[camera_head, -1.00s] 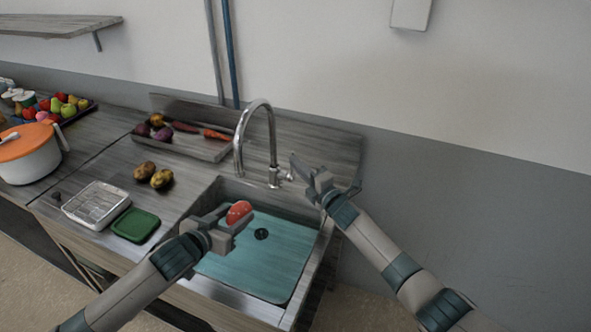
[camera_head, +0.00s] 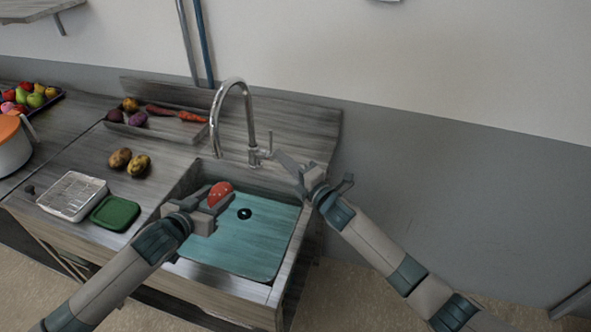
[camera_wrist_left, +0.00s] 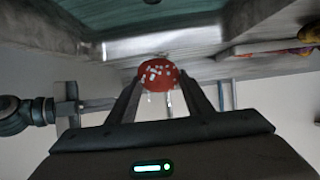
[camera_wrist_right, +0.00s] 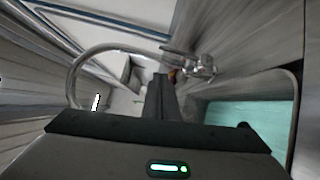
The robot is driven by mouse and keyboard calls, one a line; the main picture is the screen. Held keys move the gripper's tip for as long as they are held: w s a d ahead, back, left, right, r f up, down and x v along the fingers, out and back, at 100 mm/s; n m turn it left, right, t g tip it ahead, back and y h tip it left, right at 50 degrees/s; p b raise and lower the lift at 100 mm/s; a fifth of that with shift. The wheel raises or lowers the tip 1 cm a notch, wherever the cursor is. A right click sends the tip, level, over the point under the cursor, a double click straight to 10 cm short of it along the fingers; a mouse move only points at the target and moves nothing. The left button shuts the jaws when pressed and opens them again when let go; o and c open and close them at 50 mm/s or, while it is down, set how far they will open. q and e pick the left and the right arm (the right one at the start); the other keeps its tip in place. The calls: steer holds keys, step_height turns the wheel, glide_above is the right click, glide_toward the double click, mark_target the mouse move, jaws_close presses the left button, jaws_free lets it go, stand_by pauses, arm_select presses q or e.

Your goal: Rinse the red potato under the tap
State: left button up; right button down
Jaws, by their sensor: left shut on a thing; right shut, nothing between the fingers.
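The red potato (camera_head: 220,194) is held in my left gripper (camera_head: 214,200), which is shut on it above the sink (camera_head: 262,240). Pale specks show on the potato's skin, also in the left wrist view (camera_wrist_left: 157,76); I cannot tell whether they are dirt or drops. The curved metal tap (camera_head: 236,83) stands behind the sink, its spout end above and behind the potato. I cannot make out a water stream in the head view. My right gripper (camera_head: 284,162) is shut and empty beside the tap's lever (camera_head: 264,152); whether they touch is unclear.
Left of the sink are two yellow-brown potatoes (camera_head: 130,162), a white wire-rack tray (camera_head: 72,194) and a green lid or sponge (camera_head: 115,213). A shelf of vegetables (camera_head: 160,126) runs behind. A white pot (camera_head: 12,152) and fruit tray stand far left. The wall is close behind.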

mark_target(212, 203)
steer(key=shift+r+v, duration=0.1)
steer(key=shift+v, duration=1.25)
steer(key=shift+r+v, duration=0.15)
steer(key=shift+v, duration=1.25)
arm_select(q)
steer(key=shift+s, duration=0.1)
steer(key=shift+s+a+p, duration=0.3)
steer(key=shift+s+p, duration=0.05)
steer(key=shift+s, duration=0.35)
steer(key=shift+s+a+p, duration=0.3)
steer(key=shift+s, duration=0.35)
steer(key=shift+s+a+p, duration=0.25)
steer(key=shift+s+a, duration=0.05)
steer(key=shift+s, duration=0.45)
steer(key=shift+s+a+p, duration=0.3)
steer(key=shift+s+a, duration=0.05)
steer(key=shift+s, duration=0.45)
steer(key=shift+s+a+p, duration=0.25)
steer(key=shift+s+a, duration=0.05)
steer(key=shift+s, duration=0.45)
arm_select(e)
steer(key=shift+r, duration=1.45)
arm_select(q)
steer(key=shift+r, duration=0.1)
arm_select(e)
steer(key=shift+r, duration=0.1)
